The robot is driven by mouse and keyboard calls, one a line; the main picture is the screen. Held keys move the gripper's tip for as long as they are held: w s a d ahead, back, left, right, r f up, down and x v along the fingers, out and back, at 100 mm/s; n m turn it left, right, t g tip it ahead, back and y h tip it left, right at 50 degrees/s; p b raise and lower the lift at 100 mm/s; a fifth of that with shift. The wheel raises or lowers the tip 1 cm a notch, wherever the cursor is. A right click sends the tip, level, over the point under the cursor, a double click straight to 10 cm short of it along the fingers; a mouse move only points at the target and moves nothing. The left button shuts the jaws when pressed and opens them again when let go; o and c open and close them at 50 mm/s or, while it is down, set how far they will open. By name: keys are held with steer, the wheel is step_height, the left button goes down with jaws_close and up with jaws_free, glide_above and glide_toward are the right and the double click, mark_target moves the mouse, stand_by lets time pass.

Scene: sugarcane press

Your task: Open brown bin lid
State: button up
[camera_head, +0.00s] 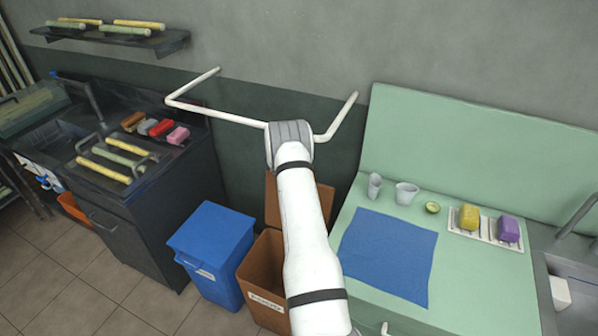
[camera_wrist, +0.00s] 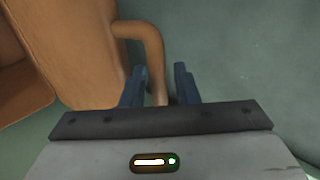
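The brown bin (camera_head: 263,300) stands on the floor left of the green counter, and its open top shows. Its brown lid (camera_head: 325,197) stands raised at the back, partly hidden behind my arm. In the wrist view the brown lid (camera_wrist: 75,50) fills the upper left, with its curved handle (camera_wrist: 150,40) reaching down between my fingers. My gripper (camera_wrist: 161,75) has its two dark blue fingers apart, one on each side of the handle, with a small gap showing at the right finger. In the head view my gripper is hidden behind my arm.
A blue bin (camera_head: 212,250) stands close left of the brown bin. The green counter (camera_head: 460,285) with a blue cloth (camera_head: 390,255) and cups is at the right. A white wall rail (camera_head: 220,115) runs behind my arm. A dark sink cabinet (camera_head: 150,230) is at the left.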

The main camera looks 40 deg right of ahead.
steer(key=shift+o, duration=0.3)
steer(key=shift+s+d, duration=0.15)
steer(key=shift+s, duration=0.1)
steer(key=b+v, duration=0.2)
steer(key=v, duration=0.5)
steer(key=shift+a+r, duration=0.2)
steer(key=shift+r, duration=0.1)
steer(key=shift+s, duration=0.15)
